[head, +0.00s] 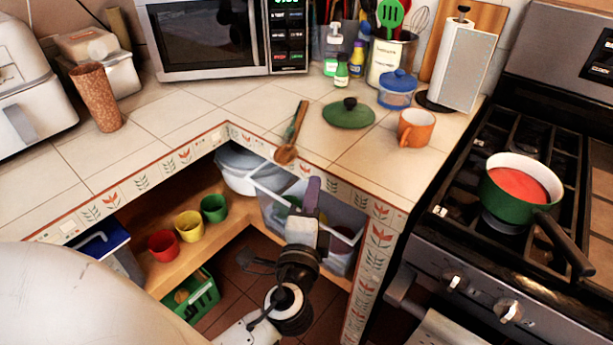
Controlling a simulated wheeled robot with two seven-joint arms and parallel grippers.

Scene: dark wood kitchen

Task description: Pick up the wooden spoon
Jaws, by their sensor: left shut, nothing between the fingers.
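The wooden spoon (286,153) lies on the tiled counter near its inner corner. Its brown bowl is by the front edge, and its handle, partly greenish, points back toward the microwave. My left gripper (313,188) is in front of the counter edge, below and slightly right of the spoon's bowl, apart from it. Its fingers are shut and empty. My right gripper is not in view.
A green lid (348,114) and an orange mug (416,128) stand right of the spoon. A microwave (215,38) is behind. Below the counter, an open shelf (185,262) holds cups and a clear bin (343,222). A green pan (516,184) sits on the stove.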

